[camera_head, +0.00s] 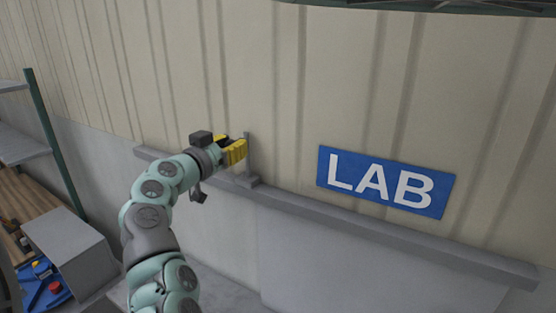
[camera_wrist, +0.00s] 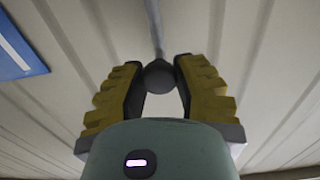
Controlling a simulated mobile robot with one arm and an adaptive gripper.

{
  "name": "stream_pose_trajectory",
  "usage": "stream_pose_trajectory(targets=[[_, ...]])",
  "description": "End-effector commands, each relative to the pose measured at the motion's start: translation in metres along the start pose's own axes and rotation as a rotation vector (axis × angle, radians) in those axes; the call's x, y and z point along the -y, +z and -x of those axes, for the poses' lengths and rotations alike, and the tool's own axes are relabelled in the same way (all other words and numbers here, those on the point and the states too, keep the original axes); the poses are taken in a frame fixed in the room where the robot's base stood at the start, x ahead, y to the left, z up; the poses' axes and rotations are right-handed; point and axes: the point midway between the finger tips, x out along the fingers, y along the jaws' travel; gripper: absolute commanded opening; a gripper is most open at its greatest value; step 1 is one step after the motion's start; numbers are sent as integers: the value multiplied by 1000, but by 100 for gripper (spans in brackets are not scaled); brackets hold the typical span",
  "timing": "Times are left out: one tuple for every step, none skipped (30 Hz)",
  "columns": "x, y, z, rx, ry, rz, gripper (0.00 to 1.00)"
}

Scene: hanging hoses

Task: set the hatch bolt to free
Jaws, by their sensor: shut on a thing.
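The hatch bolt appears to be the grey upright lever (camera_head: 249,162) that stands on a small base on the ledge against the wall. In the wrist view a dark round knob (camera_wrist: 160,77) sits at the end of a thin grey rod (camera_wrist: 155,30). My gripper (camera_head: 238,149), with yellow fingers, is at the upper part of the lever. In the wrist view my gripper (camera_wrist: 157,68) has one finger on each side of the knob and is shut on it. The fingers hide the knob in the head view. No mark for free shows.
A grey ledge (camera_head: 400,241) runs along the ribbed wall. A blue LAB sign (camera_head: 386,182) hangs right of the lever. Shelving (camera_head: 52,140) and a grey box (camera_head: 75,245) stand at the left. The wall around the lever is clear.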

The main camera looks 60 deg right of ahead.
Motion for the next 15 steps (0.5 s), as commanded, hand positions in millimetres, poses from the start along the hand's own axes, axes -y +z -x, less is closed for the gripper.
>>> stream_pose_trajectory(targets=[[-1,-6,0,-15,2,1,0],[-1,-6,0,-16,3,1,0],[-1,-6,0,-17,3,1,0],[-1,-6,0,-17,3,2,0],[-1,-7,0,-18,3,1,0],[-1,-7,0,-19,3,2,0],[-1,-7,0,-19,3,2,35],[-1,-7,0,-18,3,1,38],[-1,-6,0,-17,3,1,42],[-1,-6,0,-16,3,1,45],[-1,-6,0,-15,3,1,48],[-1,-5,0,-14,3,1,52],[-1,-5,0,-14,3,1,55],[-1,-5,0,-13,3,1,58],[-1,-4,0,-12,3,1,62]])
